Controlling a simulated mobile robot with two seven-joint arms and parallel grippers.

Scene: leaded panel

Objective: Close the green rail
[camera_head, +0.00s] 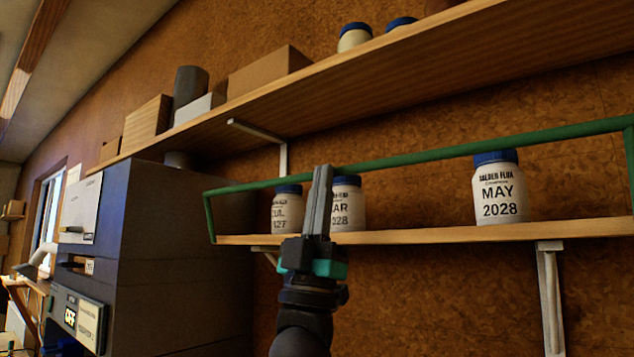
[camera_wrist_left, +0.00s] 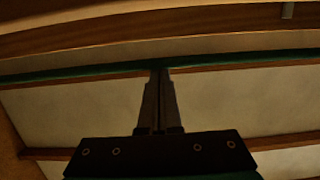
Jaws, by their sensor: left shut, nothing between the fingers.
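The green rail (camera_head: 420,157) runs along the lower shelf (camera_head: 400,236), with a post dropping towards the shelf at each visible end. Its long bar passes at about the height of the jar lids. My left gripper (camera_head: 323,170) is shut and empty, pointing up in front of the shelf. Its fingers overlap the bar in the head view and hide part of it. In the left wrist view the fingertips (camera_wrist_left: 160,74) reach the green bar (camera_wrist_left: 220,65); I cannot tell whether they touch it. My right gripper is not in view.
White jars with blue lids stand on the lower shelf: two (camera_head: 287,210) (camera_head: 347,205) by my gripper and one (camera_head: 499,190) further right. The upper shelf (camera_head: 400,75) holds boxes and jars. A grey cabinet-like machine (camera_head: 180,250) stands at the left.

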